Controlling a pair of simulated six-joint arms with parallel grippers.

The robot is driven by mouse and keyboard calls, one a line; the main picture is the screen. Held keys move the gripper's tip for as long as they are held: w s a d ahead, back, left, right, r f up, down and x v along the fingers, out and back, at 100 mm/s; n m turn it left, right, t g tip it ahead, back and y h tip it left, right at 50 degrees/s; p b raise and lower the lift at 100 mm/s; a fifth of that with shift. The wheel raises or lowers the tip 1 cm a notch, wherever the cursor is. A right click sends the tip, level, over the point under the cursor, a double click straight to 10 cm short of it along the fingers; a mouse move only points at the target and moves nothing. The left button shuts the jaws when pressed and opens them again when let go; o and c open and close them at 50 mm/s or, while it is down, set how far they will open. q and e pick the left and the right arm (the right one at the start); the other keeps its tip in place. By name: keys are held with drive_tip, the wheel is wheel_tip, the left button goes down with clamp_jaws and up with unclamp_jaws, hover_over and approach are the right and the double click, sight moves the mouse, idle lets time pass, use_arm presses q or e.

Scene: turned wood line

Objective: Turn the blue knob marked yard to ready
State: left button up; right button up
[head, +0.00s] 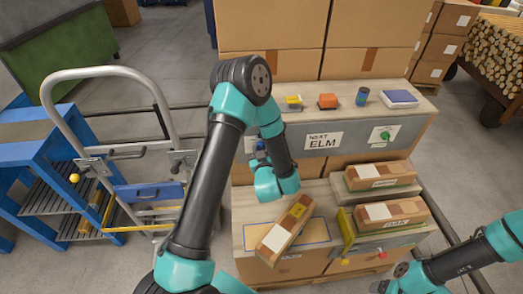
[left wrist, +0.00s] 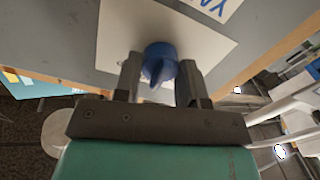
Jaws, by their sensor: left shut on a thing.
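The blue knob (left wrist: 160,60) sits on a white plate (left wrist: 112,35) on the grey panel. Its pointer points toward the palm in the left wrist view. A label (left wrist: 212,8) with the blue letters "YA" is cut off beside it. My left gripper (left wrist: 160,80) is shut on the blue knob, one finger on each side. In the head view my left gripper (head: 262,150) is at the left end of the panel, and my arm hides most of the knob. My right gripper (head: 390,284) is low at the right, away from the panel; its jaws are too small to read.
The panel (head: 350,137) carries a "NEXT ELM" sign (head: 322,141) and a green knob (head: 385,135). Small items and a blue-white device (head: 399,98) lie on the shelf above. A brown-and-white package (head: 285,225) is below my left arm; others lie to the right, near a yellow-handled lever (head: 346,230).

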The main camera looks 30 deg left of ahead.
idle(0.3)
use_arm(q)
drive_tip(key=o, duration=0.9)
